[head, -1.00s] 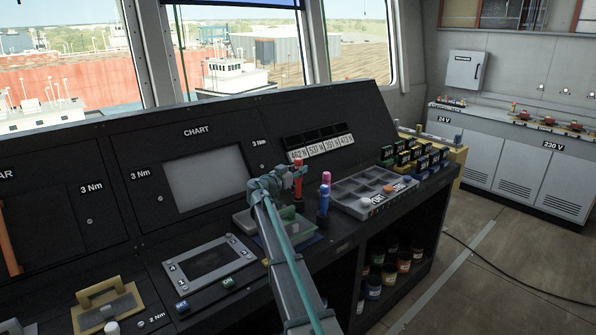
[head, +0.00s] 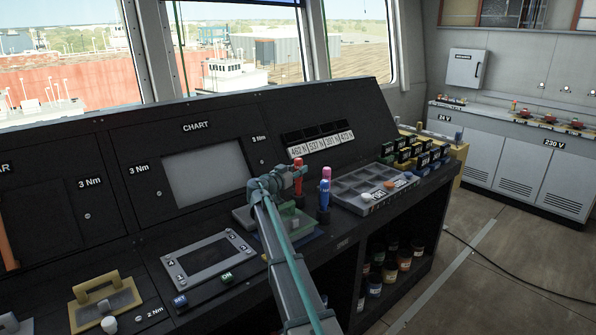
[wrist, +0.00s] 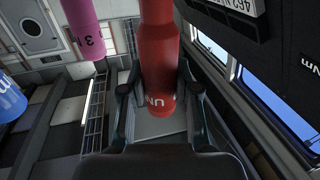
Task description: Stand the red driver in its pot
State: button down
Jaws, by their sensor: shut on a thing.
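The red driver (head: 298,181) is upright in my gripper (head: 290,183), above the console ledge. In the wrist view the red driver (wrist: 159,55) stands between the two fingers of my gripper (wrist: 158,98), which are shut on it. A pink driver (head: 326,173) and a blue driver (head: 323,194) stand upright close to its right. They also show at the left of the wrist view, pink (wrist: 82,25) and blue (wrist: 8,100). A dark base (head: 322,214) shows under the blue driver. The red driver's lower end and its pot are hidden behind my gripper and arm; I cannot tell whether they touch.
A green tray (head: 296,224) lies on the ledge just behind my arm. A grey compartment tray (head: 352,200) and several labelled blocks (head: 408,155) are to the right. A framed panel (head: 208,257) is at the left. The sloped console face (head: 290,115) rises behind.

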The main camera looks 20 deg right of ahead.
jog(key=shift+f+b, duration=1.2)
jog(key=shift+b, duration=0.1)
jog(key=c, duration=0.8)
grip_release()
jog(key=shift+o, duration=0.2)
jog(key=v, duration=0.7)
jog(key=shift+a, duration=0.25)
jog(key=shift+s, duration=0.15)
